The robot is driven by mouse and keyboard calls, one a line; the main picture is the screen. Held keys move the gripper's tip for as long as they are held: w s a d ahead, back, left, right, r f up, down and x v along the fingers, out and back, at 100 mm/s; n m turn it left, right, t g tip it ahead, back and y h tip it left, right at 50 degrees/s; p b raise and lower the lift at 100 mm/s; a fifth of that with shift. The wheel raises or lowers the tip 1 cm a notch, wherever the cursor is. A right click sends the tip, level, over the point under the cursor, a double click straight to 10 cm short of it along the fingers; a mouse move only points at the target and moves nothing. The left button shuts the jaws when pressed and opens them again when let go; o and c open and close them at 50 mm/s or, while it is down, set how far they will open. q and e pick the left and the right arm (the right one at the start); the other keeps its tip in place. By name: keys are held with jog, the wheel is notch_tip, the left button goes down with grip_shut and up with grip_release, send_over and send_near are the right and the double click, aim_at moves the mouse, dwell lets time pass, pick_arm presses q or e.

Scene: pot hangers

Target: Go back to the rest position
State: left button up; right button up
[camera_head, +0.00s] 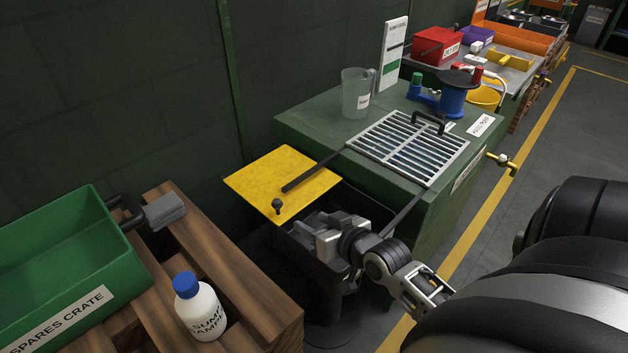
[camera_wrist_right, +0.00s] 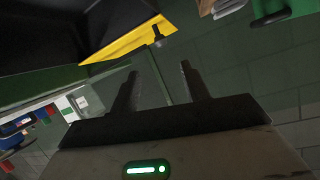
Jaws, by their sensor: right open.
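My right gripper (camera_head: 318,232) is low over the dark open bin (camera_head: 345,205) beside the green bench, with its arm coming in from the right. In the right wrist view its two dark fingers (camera_wrist_right: 158,72) stand apart with nothing between them. A yellow lid with a black knob (camera_head: 280,180) lies just beyond the gripper, and it also shows at the top of the right wrist view (camera_wrist_right: 125,38). Whether the gripper touches the bin cannot be told. My left gripper is not in view.
The green bench (camera_head: 300,112) carries a metal grate (camera_head: 408,145), a clear jug (camera_head: 356,93) and a blue spool device (camera_head: 452,95). A green crate (camera_head: 60,260) and a white bottle (camera_head: 202,312) stand on wooden slats at left. Floor at right is open.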

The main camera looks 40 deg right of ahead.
pick_arm(q)
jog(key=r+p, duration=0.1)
jog(key=p, duration=0.2)
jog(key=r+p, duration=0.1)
jog(key=p, duration=0.1)
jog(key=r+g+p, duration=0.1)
jog(key=p, duration=0.2)
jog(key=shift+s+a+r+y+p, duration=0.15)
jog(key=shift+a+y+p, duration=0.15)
jog(key=shift+p, duration=0.05)
pick_arm(e)
jog(key=s+a+r+n+g+y, duration=0.1)
jog(key=s+a+r+n, duration=0.1)
jog(key=s+a, duration=0.3)
jog(key=s+a+r+n+g+y, duration=0.2)
jog(key=s+a, duration=0.3)
jog(key=a, duration=0.9)
jog(key=shift+s+r+n+y, duration=0.3)
jog(key=shift+s+r+n, duration=0.1)
jog(key=shift+r, duration=0.05)
jog(key=shift+d, duration=0.1)
